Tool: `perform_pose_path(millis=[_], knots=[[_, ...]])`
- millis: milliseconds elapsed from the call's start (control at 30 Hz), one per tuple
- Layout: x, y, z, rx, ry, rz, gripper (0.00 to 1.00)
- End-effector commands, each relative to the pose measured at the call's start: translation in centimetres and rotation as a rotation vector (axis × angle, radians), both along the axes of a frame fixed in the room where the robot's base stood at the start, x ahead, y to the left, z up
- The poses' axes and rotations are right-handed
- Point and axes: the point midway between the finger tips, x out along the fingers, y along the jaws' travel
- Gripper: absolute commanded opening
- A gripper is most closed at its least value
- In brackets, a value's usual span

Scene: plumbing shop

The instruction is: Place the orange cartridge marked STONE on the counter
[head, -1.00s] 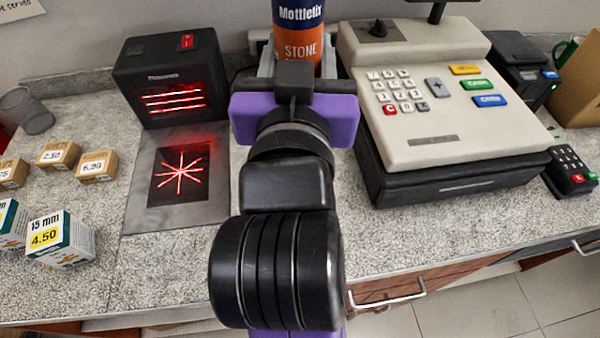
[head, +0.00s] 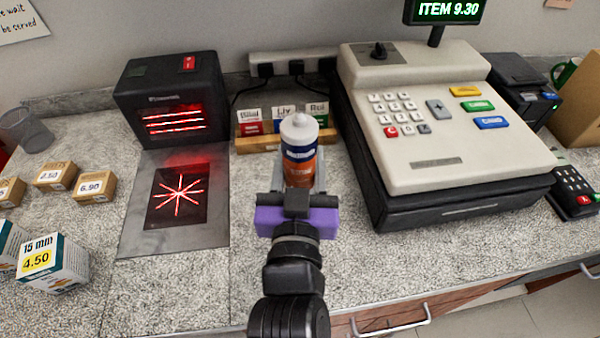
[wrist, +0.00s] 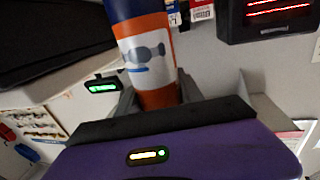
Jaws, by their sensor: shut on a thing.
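The orange cartridge (head: 301,165) has a dark blue band and a white cap, and stands upright in my gripper (head: 298,185) in the head view. Its lettering is too small to read now. My gripper is shut on it; in the wrist view the cartridge (wrist: 147,60) rises between the fingers, a grey pipe picture on its side. The speckled grey counter (head: 190,285) lies around and below. The cartridge's lower end is hidden behind my gripper, so I cannot tell whether it touches the counter.
A scanner with red lines (head: 170,90) and its glass plate (head: 178,200) are left. A cream cash register (head: 440,120) stands close on the right. A wooden card holder (head: 262,143) is behind the cartridge. Small boxes (head: 52,265) sit far left. Bare counter lies in front.

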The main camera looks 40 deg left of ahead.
Motion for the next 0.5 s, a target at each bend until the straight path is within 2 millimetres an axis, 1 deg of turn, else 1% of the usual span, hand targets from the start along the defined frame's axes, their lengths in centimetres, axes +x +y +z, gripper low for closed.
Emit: perform_pose_path(millis=[100, 233, 300, 500], knots=[[0.0, 0.0, -1.8, -0.002, 0.000, 0.001, 0.00], [0.0, 0.0, -3.4, -0.001, -0.001, 0.001, 0.00], [0.0, 0.0, -3.8, 0.000, 0.000, 0.001, 0.00], [0.0, 0.0, -3.8, 0.001, -0.002, 0.001, 0.00]])
